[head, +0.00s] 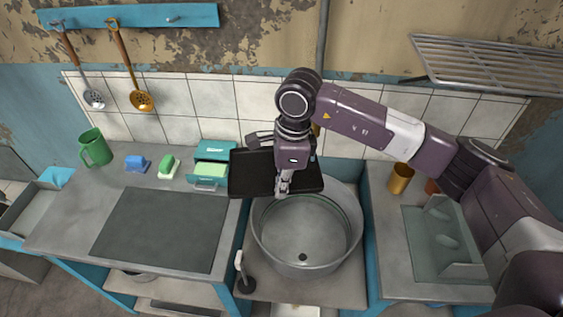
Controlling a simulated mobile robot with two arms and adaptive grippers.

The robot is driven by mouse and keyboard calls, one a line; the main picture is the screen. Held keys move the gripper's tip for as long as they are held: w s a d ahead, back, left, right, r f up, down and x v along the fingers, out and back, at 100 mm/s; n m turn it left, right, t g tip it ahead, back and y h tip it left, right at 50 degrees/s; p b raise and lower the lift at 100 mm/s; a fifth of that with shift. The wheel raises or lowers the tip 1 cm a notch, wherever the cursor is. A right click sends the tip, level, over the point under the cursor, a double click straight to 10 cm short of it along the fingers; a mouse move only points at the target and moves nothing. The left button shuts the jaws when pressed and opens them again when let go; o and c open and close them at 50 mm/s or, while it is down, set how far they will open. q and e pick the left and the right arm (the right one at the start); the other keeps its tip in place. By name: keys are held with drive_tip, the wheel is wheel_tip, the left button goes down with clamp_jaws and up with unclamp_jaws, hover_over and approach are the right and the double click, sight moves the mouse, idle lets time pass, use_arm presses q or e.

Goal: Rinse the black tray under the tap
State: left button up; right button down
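The black tray (246,178) is over the back left of the round metal basin (265,245), in the middle of the head view. My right gripper (284,189) points down at the tray's front edge. Its fingers look close together and shut on that edge. The wrist hides the middle of the tray. The tap is mostly hidden behind my wrist; only a small brassy part shows beside it. I cannot see running water. My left gripper is not in view.
Left of the basin, the counter holds a dark grey mat (160,230), a teal box (212,172), a green sponge (168,166), a blue block (136,164) and a green mug (95,147). A brass cup (401,178) and a glassy rack (440,240) stand right. A brush (242,272) stands front left of the basin.

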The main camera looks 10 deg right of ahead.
drive_tip(key=s+a, duration=0.2)
drive_tip(key=s, duration=0.1)
drive_tip(key=shift+s+a, duration=0.1)
drive_tip(key=shift+a, duration=0.3)
idle(1.1)
drive_tip(key=s+a+r, duration=0.3)
drive_tip(key=s+r, duration=0.1)
drive_tip(key=shift+a, duration=0.15)
idle(0.4)
drive_tip(key=shift+w, duration=0.1)
idle(0.3)
